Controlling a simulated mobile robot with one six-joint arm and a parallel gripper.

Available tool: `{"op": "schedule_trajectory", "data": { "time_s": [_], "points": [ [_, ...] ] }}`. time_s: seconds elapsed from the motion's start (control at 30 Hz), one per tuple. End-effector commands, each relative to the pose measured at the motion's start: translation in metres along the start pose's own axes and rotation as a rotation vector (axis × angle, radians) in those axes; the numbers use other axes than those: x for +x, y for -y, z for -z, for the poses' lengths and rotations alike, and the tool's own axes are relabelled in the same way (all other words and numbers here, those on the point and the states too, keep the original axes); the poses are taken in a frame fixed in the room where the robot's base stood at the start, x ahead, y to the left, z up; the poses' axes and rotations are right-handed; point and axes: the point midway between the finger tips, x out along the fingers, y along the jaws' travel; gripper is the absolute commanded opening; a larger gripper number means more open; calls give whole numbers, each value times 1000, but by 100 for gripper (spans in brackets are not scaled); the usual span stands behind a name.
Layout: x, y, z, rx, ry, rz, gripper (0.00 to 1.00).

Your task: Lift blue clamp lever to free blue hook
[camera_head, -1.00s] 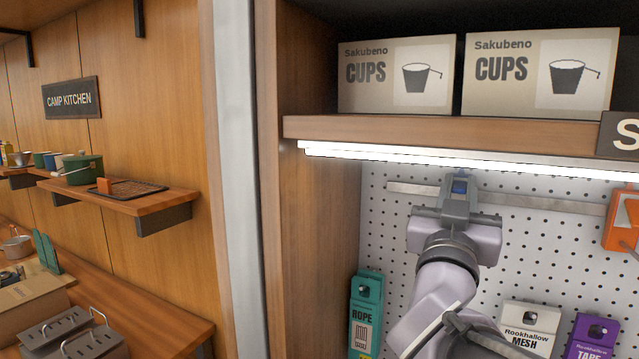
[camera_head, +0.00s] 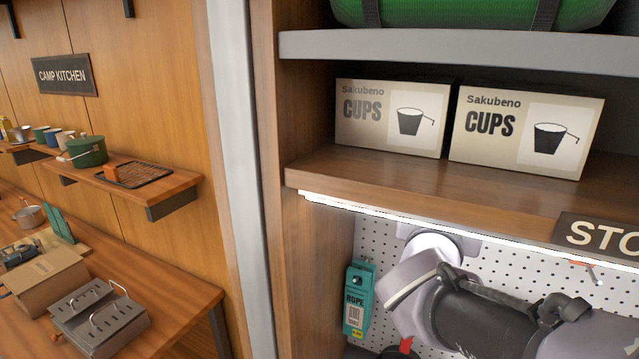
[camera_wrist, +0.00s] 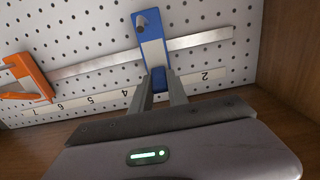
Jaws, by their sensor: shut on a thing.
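In the wrist view, the blue hook (camera_wrist: 150,32) sits on a metal rail (camera_wrist: 95,64) across the pegboard, with a pale strip down its body. Its blue clamp lever (camera_wrist: 158,76) lies between the fingertips of my gripper (camera_wrist: 160,82). My gripper is shut on the lever. The lever is partly hidden by the fingers, and its exact angle is hard to tell. In the head view, my arm and the shelf hide the blue hook and my fingers.
An orange hook (camera_wrist: 28,74) sits on the same rail. A numbered strip (camera_wrist: 75,108) runs beside it. In the head view, a wooden shelf (camera_head: 400,192) bearing two cups boxes (camera_head: 392,117) is above my arm. A teal rope pack (camera_head: 359,300) hangs left of my arm.

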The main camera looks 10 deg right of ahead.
Motion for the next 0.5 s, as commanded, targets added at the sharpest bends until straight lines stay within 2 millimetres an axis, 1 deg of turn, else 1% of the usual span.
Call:
{"op": "schedule_trajectory", "data": {
  "time_s": [0.03,0.1,0.13,0.4,0.5],
  "points": [
    [0,0,1,0,-3,0,26],
    [0,0,1,0,-2,0,40],
    [0,0,1,0,-2,0,42],
    [0,0,1,0,-1,0,42],
    [-7,0,2,2,-3,1,42]
  ]
}}
